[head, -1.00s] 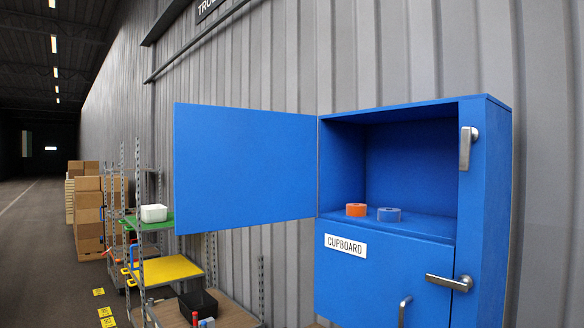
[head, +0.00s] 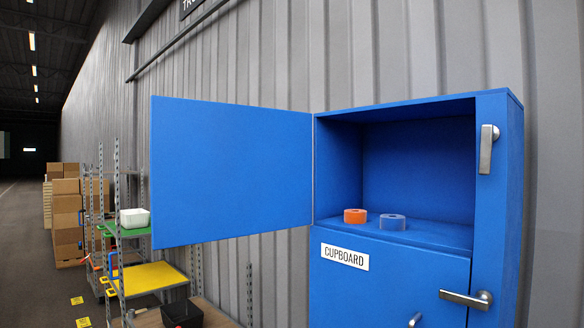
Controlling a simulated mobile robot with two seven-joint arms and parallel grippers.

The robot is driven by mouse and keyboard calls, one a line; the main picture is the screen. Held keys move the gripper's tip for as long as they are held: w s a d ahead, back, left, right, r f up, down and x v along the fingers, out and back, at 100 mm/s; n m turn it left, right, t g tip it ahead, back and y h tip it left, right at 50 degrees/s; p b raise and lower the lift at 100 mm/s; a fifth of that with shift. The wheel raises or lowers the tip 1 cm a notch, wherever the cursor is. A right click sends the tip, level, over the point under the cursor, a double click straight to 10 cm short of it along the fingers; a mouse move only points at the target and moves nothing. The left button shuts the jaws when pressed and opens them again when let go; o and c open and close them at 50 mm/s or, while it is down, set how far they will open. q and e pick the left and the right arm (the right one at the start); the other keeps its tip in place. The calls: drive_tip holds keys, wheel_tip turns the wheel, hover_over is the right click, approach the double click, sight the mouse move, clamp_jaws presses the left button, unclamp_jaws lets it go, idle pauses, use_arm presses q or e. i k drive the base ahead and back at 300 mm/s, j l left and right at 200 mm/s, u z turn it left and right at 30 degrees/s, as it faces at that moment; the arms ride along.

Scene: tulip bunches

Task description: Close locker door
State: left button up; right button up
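The blue locker (head: 498,200) stands at the right of the head view against the grey wall. Its upper door (head: 232,170) is swung wide open to the left, hinged on the compartment's left edge. The lower door (head: 390,285), labelled CUPBOARD, is closed. A metal handle (head: 487,149) sits on the right frame beside the opening, and another handle (head: 467,298) is at the lower door. Neither of my grippers is in view.
Left of the locker, below the open door, a shelf trolley holds a white bin (head: 134,217), a yellow shelf (head: 150,277) and a black bin (head: 182,314). Stacked cardboard boxes (head: 66,222) stand farther back. The floor (head: 35,285) at the far left is open.

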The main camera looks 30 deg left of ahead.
sight(219, 170)
drive_tip(key=i+j+z, duration=0.1)
drive_tip(key=j+z, duration=0.25)
drive_tip(key=j, duration=0.15)
drive_tip(key=j+z, duration=0.3)
drive_tip(key=j, duration=0.2)
drive_tip(key=j+z, duration=0.35)
drive_tip(key=j, duration=0.8)
drive_tip(key=k+j, duration=0.1)
drive_tip(key=j, duration=0.6)
drive_tip(key=k+j, duration=0.1)
drive_tip(key=j, duration=1.35)
drive_tip(key=k+z, duration=0.05)
